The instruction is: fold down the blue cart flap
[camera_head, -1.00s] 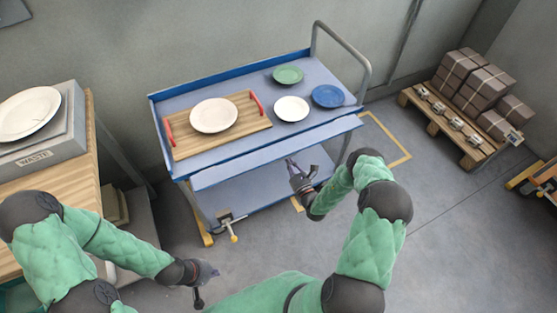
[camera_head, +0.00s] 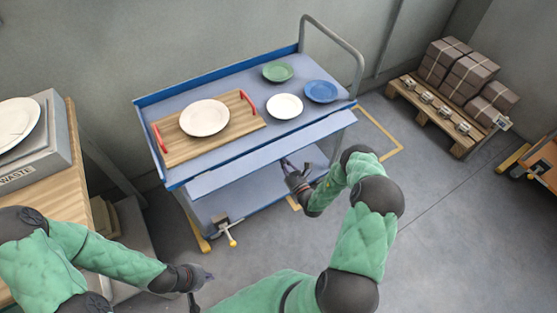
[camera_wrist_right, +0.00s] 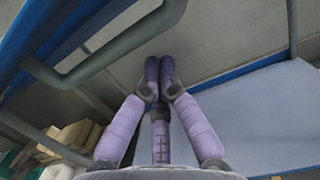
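The blue cart (camera_head: 148,128) stands ahead in the head view. Its flap (camera_head: 272,155) is a long pale blue panel with a darker blue edge, along the near side of the top. It slopes outward over the lower shelf (camera_head: 232,202). My right gripper (camera_head: 287,166) is at the flap's lower edge, partly hidden there; contact cannot be told. In the right wrist view its fingertips (camera_wrist_right: 157,84) meet with nothing visible between them. My left gripper (camera_head: 206,286) is open and empty over the floor at the lower left, apart from the cart.
On the cart top are a wooden tray (camera_head: 175,150) with a white plate (camera_head: 204,118), and green (camera_head: 277,72), white (camera_head: 285,106) and blue (camera_head: 320,91) plates. A wooden table (camera_head: 50,205) stands left. A pallet (camera_head: 440,122) of boxes is at right. Floor right of the cart is clear.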

